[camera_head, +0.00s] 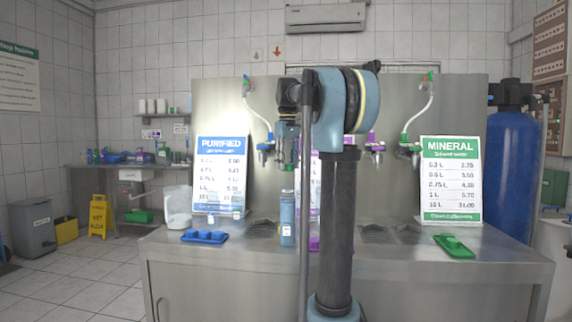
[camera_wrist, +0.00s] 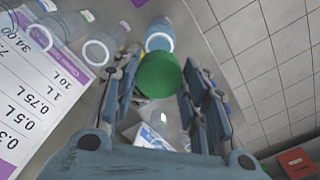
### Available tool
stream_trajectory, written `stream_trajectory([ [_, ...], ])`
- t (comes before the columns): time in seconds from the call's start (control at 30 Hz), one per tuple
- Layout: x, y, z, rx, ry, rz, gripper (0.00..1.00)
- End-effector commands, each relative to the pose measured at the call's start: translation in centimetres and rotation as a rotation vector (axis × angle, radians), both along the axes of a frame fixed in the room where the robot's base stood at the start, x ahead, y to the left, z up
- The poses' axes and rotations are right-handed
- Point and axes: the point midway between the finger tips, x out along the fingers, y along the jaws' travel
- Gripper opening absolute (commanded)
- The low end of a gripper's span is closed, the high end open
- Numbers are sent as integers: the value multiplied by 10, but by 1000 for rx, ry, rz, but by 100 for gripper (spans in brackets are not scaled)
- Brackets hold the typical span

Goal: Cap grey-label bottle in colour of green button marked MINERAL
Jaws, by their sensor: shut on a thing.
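My gripper (camera_wrist: 158,90) is shut on a green cap (camera_wrist: 158,74), which shows between the fingers in the wrist view. In the head view my gripper (camera_head: 288,150) points down, with the green cap (camera_head: 288,167) at its tip. A bluish bottle (camera_head: 287,208) stands upright on the steel counter below the cap, with a gap between them. A blue-rimmed round shape beyond the cap in the wrist view (camera_wrist: 159,36) looks like this bottle. A small light label (camera_head: 286,230) is on its front; its exact colour is unclear. The MINERAL sign (camera_head: 450,178) is green, with a green strip along its bottom.
A blue cap tray (camera_head: 204,236) lies left on the counter, a green one (camera_head: 454,246) right. Clear bottles (camera_wrist: 97,50) stand beside the purple-edged sign (camera_wrist: 35,90).

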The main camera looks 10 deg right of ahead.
Motion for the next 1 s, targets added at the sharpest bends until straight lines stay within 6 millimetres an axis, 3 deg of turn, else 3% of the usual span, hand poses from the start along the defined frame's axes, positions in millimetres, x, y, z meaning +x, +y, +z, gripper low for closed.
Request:
stream_trajectory([
  [0.63,0,-3,-43,0,0,-4,33],
  [1.0,0,-3,-52,0,0,-4,33],
])
